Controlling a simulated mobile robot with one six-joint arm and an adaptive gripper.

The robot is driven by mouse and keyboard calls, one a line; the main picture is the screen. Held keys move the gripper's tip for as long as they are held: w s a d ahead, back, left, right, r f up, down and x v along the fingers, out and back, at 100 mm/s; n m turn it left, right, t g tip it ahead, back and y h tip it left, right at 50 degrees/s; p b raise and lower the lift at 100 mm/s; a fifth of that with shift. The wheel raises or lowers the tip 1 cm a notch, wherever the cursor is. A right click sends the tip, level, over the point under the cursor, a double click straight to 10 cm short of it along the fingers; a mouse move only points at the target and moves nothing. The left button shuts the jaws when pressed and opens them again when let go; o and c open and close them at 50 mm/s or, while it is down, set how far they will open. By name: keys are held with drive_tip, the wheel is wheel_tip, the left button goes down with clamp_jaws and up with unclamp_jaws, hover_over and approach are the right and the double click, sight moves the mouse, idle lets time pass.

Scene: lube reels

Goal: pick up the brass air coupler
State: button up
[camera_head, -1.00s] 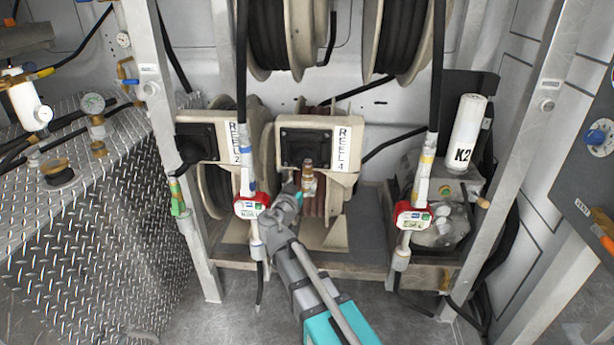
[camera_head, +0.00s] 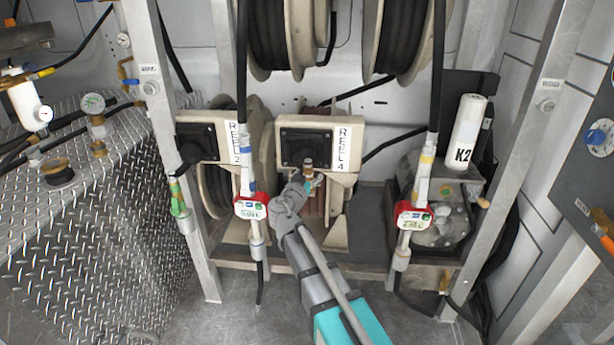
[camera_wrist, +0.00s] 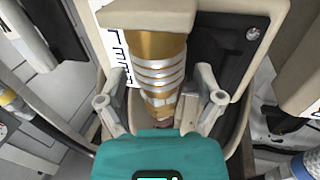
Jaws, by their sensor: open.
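The brass air coupler (camera_head: 308,163) hangs in front of the box marked REEL 4, its lower part hidden by my gripper in the head view. In the wrist view the coupler (camera_wrist: 156,48) is upright and large, with brass and silver ridged bands. My gripper (camera_head: 306,181) is at the coupler's lower part. In the wrist view my gripper (camera_wrist: 162,82) is open, with one finger on each side of the coupler's lower part. A gap shows on both sides; contact cannot be told.
The REEL 4 box (camera_head: 283,140) is close behind the coupler. The REEL 2 box (camera_head: 207,128) is to the left. Two red-cased meter handles (camera_head: 250,207) hang on hoses at left and right. The K2 cylinder (camera_head: 467,133) stands at the right.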

clamp_jaws()
idle(0.5)
drive_tip(key=shift+r, duration=0.1)
wheel_tip(320, 180, up, 3)
drive_tip(key=p, duration=0.3)
drive_tip(key=s+r+p, duration=0.9)
drive_tip(key=s+p, duration=0.1)
drive_tip(key=s, duration=0.4)
drive_tip(key=shift+a+r, duration=0.25)
drive_tip(key=shift+r, duration=0.15)
idle(0.4)
wheel_tip(320, 180, up, 13)
drive_tip(key=p, duration=1.3)
